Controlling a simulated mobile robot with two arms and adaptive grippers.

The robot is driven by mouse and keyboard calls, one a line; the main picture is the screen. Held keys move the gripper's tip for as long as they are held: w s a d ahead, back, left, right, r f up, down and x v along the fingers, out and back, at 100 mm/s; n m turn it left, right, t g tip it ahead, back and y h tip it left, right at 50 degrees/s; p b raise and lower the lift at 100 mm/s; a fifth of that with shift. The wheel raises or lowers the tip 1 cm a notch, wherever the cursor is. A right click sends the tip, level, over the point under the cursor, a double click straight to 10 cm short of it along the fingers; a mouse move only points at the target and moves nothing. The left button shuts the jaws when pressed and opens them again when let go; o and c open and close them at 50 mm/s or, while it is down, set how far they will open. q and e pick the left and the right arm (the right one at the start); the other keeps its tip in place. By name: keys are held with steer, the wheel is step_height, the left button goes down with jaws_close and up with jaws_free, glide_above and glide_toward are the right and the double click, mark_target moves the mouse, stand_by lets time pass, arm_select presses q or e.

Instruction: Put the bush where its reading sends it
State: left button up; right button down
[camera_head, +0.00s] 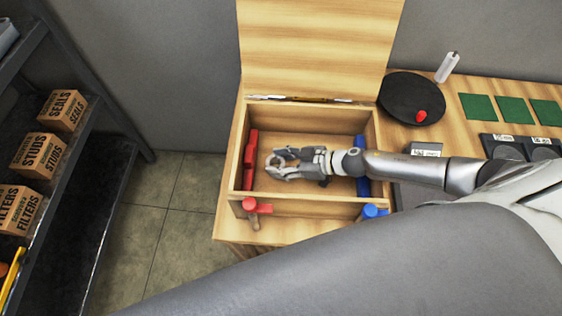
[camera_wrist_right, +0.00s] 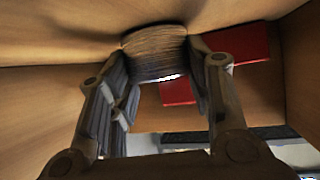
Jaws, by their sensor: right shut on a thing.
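My right gripper (camera_head: 276,164) is inside an open wooden box (camera_head: 310,205), toward its left half. In the right wrist view its fingers (camera_wrist_right: 158,75) are shut on a ribbed, brownish round piece, the bush (camera_wrist_right: 155,55). The bush is close to the box's wood; I cannot tell whether it touches. In the head view the bush cannot be made out clearly. Inside the box, a red strip (camera_head: 250,160) is on the left and a blue strip (camera_head: 362,165) on the right. A small display (camera_head: 427,149) stands right of the box; its digits are too small to read surely. My left gripper is not in view.
The box lid (camera_head: 315,45) stands open. A red knob (camera_head: 257,206) and a blue knob (camera_head: 375,211) are at the box front. A black disc (camera_head: 405,95) carries a red piece (camera_head: 421,116). Green squares (camera_head: 511,110) lie at right; a shelf (camera_head: 95,165) with cartons stands left.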

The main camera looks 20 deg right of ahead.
steer(key=c, duration=1.2)
jaws_free()
steer(key=shift+f, duration=0.15)
steer(key=o, duration=0.5)
steer(key=b+v, duration=0.2)
steer(key=v, duration=0.8)
steer(key=shift+s+d, duration=0.1)
steer(key=shift+s, duration=0.1)
steer(key=shift+v, duration=0.9)
steer(key=shift+w+r, duration=0.15)
steer(key=shift+r, duration=0.1)
